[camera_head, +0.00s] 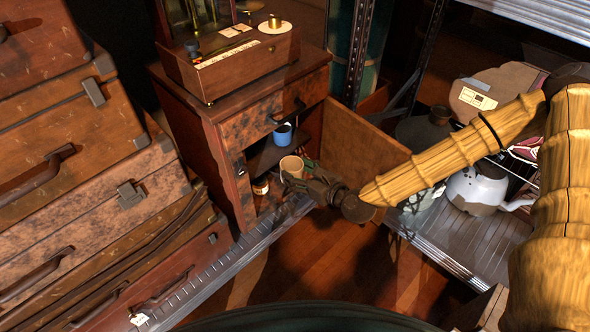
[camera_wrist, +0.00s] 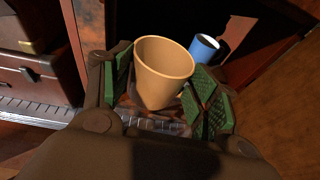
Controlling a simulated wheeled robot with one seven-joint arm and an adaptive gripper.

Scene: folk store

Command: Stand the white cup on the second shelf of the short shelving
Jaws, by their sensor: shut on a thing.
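A pale cream-tan cup (camera_head: 291,167) is at the open front of a small wooden cabinet. No other pale cup shows, and it looks tan in this light. My gripper (camera_head: 297,179) is shut on it. In the wrist view the cup (camera_wrist: 163,72) stands mouth up, slightly tilted, between the green finger pads (camera_wrist: 165,95). Whether its base touches anything is hidden. Metal shelving stands at right, with a lower shelf (camera_head: 470,243) and a higher shelf (camera_head: 545,18). I cannot tell whether this is the short shelving.
A blue cup (camera_head: 283,135) stands inside the cabinet (camera_head: 225,150), behind the held cup; it also shows in the wrist view (camera_wrist: 204,47). The open cabinet door (camera_head: 362,147) is right of my gripper. A worn white kettle (camera_head: 475,188) crowds the lower shelf. Suitcases (camera_head: 85,180) are stacked at left.

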